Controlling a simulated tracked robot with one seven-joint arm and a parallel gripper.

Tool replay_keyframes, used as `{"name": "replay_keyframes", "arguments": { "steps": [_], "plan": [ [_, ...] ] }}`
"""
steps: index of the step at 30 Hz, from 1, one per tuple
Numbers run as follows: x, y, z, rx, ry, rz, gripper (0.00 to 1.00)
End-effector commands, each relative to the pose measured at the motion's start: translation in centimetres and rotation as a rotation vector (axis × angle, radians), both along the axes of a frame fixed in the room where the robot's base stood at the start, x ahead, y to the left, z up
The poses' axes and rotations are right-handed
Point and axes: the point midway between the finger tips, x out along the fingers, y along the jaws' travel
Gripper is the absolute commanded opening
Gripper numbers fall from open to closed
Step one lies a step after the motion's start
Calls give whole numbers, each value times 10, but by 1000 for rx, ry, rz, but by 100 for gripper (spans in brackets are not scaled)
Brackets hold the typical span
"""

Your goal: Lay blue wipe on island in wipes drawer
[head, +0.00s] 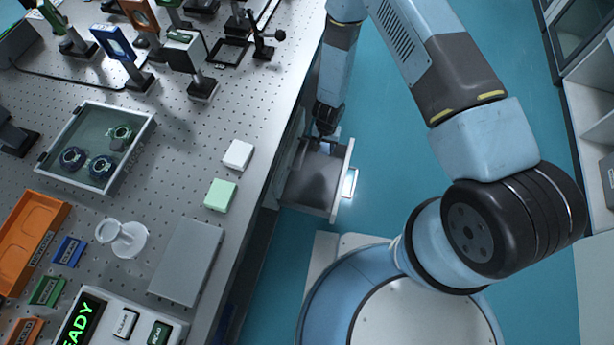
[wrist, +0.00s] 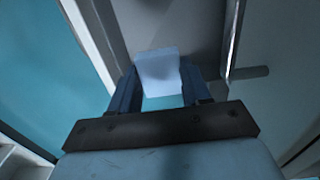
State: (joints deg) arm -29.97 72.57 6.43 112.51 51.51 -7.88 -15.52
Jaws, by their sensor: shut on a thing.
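The wipes drawer (head: 312,185) stands pulled out from the side of the optical table, with a dark grey floor. My gripper (head: 324,132) is over its far end, pointing down. In the wrist view my gripper (wrist: 156,92) is shut on the pale blue wipe (wrist: 158,70), which sits between the two fingers. In the wrist view the drawer's grey inside (wrist: 195,25) lies beyond the wipe. I cannot tell whether the wipe touches the drawer floor. In the head view the wipe is not clearly made out at the fingers.
A white block (head: 238,155) and a pale green one (head: 221,195) lie near the table's right edge. The teal floor (head: 395,160) right of the drawer is clear.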

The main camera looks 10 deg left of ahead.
Motion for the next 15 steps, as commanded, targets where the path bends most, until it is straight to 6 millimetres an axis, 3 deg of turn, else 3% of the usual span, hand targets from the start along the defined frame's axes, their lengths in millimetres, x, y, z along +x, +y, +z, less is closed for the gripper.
{"name": "replay_keyframes", "arguments": {
  "steps": [1, 6, 15],
  "plan": [
    [-16, 0, -12, 0, 8, -8, 19],
    [-49, 4, -32, 0, 5, -13, 19],
    [-63, 4, -59, 0, 2, -13, 19]
  ]
}}
